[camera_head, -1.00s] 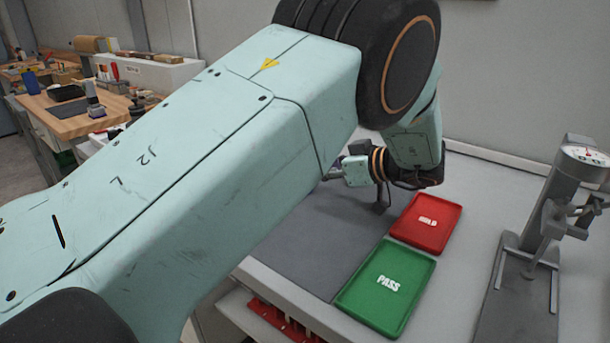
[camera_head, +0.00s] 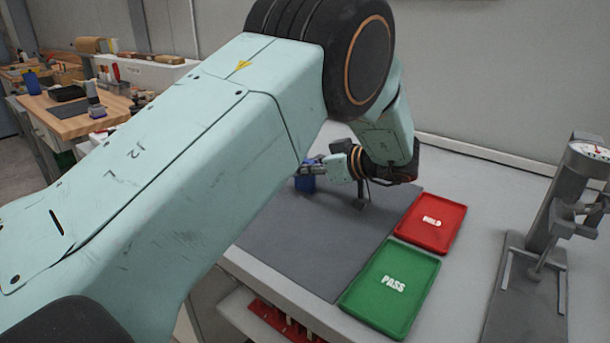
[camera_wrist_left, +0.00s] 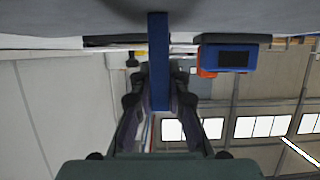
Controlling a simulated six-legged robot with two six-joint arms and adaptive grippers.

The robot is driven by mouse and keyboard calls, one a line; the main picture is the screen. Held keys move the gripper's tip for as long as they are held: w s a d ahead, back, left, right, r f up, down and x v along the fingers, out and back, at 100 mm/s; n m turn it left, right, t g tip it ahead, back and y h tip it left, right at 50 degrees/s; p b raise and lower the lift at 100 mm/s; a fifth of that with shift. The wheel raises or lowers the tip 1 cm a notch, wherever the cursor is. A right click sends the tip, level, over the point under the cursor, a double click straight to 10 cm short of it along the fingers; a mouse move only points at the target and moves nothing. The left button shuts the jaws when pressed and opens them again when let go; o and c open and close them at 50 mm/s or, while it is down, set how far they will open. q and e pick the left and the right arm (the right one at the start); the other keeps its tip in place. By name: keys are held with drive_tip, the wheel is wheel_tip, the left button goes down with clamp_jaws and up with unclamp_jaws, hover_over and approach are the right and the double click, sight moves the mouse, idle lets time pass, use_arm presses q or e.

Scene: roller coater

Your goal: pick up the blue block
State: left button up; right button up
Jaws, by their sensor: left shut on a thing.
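The blue block (camera_head: 305,183) shows at the far left of the grey mat, partly hidden behind my left arm. In the left wrist view it appears as a narrow upright blue bar (camera_wrist_left: 158,62) between the fingers. My left gripper (camera_head: 311,167) is shut on it; its fingers (camera_wrist_left: 159,100) press on both sides of the bar. Whether the block still touches the mat is unclear. My right gripper is in neither view.
A red HOLD tray (camera_head: 432,222) and a green PASS tray (camera_head: 391,287) lie right of the grey mat (camera_head: 300,252). A dial gauge stand (camera_head: 540,240) stands further right. Another blue object (camera_wrist_left: 228,54) with a dark panel shows in the wrist view.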

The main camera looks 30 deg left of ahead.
use_arm(q)
drive_tip(key=shift+c, duration=0.7)
drive_tip(key=shift+a, duration=0.1)
clamp_jaws()
drive_tip(key=shift+w, duration=0.1)
